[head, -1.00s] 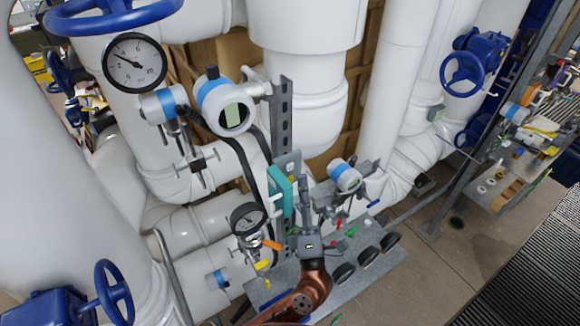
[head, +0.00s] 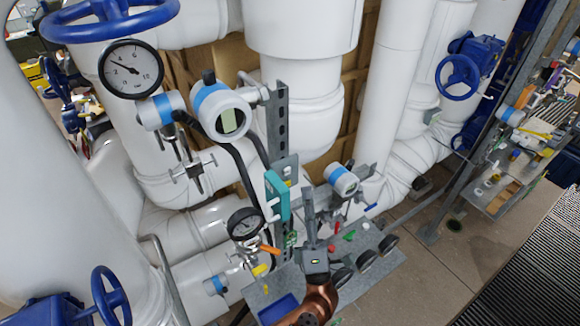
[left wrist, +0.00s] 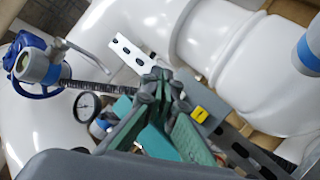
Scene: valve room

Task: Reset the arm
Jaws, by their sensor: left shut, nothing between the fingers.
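My left gripper (head: 309,205) comes up from the bottom of the head view on a copper-coloured arm. Its grey fingers are together, point upward and hold nothing. It stands in front of the metal panel, just right of a teal block-like part (head: 277,196) on the upright slotted strut. In the left wrist view the fingertips (left wrist: 160,76) meet near the middle, with green finger sides below them. A teal surface (left wrist: 158,143) shows between the fingers. My right gripper is in neither view.
Large white pipes (head: 305,30) fill the back. A pressure gauge (head: 131,69), a transmitter (head: 221,110) and a smaller gauge (head: 246,224) stand close on the left. Blue handwheels (head: 111,296) sit at the sides. A cluttered shelf (head: 510,190) and open floor lie to the right.

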